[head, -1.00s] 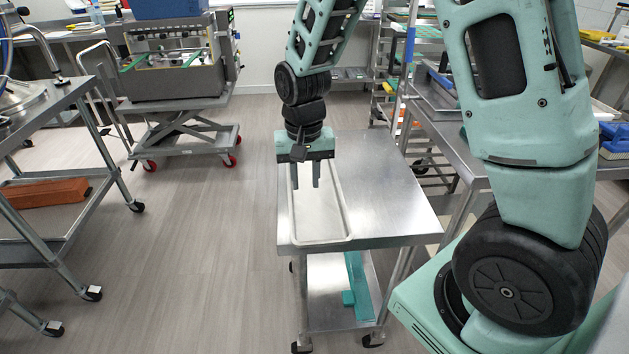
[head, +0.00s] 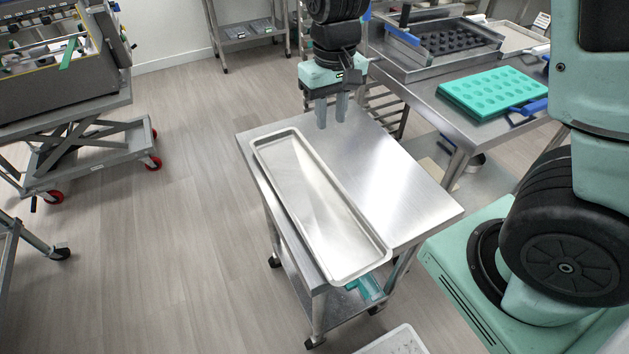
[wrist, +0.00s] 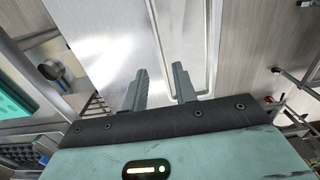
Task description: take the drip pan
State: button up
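The drip pan (head: 318,210) is a long, shallow, empty metal tray. It lies on the left part of a steel cart top (head: 400,185), and its near end reaches the cart's near edge. In the wrist view part of the pan (wrist: 190,45) shows beyond the fingers. My gripper (head: 332,112) is above the far part of the cart, to the right of the pan's far end. In the wrist view its two fingers (wrist: 159,88) are apart with nothing between them. I cannot tell its exact height above the cart.
A steel table (head: 475,120) on the right holds a green mould (head: 492,92) and a dark cavity tray (head: 455,40). A depositor machine (head: 60,75) stands on a wheeled lift at left. A teal item (head: 368,288) is on the cart's lower shelf. Open floor (head: 180,230) lies left.

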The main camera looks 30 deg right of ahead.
send_over(329, 175)
jog(key=f, duration=1.2)
jog(key=shift+s+a, duration=0.15)
jog(key=shift+s, duration=0.05)
jog(key=f, duration=0.4)
jog(key=shift+w+d, duration=0.1)
jog(key=shift+d, duration=0.15)
jog(key=shift+f, duration=0.6)
grip_shut()
